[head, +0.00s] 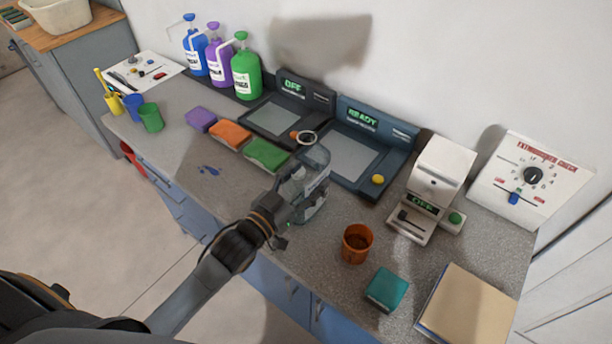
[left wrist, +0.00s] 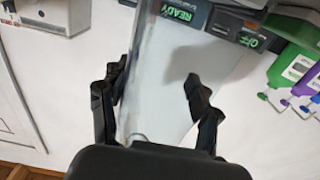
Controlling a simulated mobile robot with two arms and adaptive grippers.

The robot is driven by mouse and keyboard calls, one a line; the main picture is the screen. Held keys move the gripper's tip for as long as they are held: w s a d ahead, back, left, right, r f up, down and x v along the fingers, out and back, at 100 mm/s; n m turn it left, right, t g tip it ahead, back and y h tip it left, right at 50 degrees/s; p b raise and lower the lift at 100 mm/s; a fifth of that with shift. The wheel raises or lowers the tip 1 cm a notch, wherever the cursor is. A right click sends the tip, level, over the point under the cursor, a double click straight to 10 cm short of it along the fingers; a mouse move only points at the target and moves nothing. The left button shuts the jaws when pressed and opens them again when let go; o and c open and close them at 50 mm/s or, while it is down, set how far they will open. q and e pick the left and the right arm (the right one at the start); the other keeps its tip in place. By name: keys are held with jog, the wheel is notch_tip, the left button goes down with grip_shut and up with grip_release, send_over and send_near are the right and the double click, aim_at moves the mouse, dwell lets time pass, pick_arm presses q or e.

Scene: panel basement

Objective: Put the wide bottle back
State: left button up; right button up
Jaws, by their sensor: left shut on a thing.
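My left gripper (head: 283,212) is shut on a clear, see-through wide bottle (head: 316,184) over the grey counter. The bottle looks slightly tilted, and I cannot tell whether its base touches the counter. In the left wrist view the fingers (left wrist: 158,105) stand on both sides of the clear bottle (left wrist: 150,65). Behind the bottle are two dark stations with pale pads: one reads READY (head: 352,154), the other reads OFF (head: 280,120). My right gripper is not in view.
Purple, orange and green sponges (head: 265,154) lie left of the bottle. An orange cup (head: 356,243), a teal block (head: 387,288) and a white device (head: 436,182) stand to the right. Blue, purple and green pump bottles (head: 246,75) stand at the back left.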

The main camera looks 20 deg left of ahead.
aim_at(289, 197)
pick_arm(q)
jog(key=shift+f, duration=0.15)
jog(key=o, duration=1.4)
jog(key=shift+c, duration=0.2)
jog(key=shift+s, duration=0.1)
jog(key=b+v, duration=0.2)
jog(key=v, duration=0.8)
jog(key=shift+v, duration=0.9)
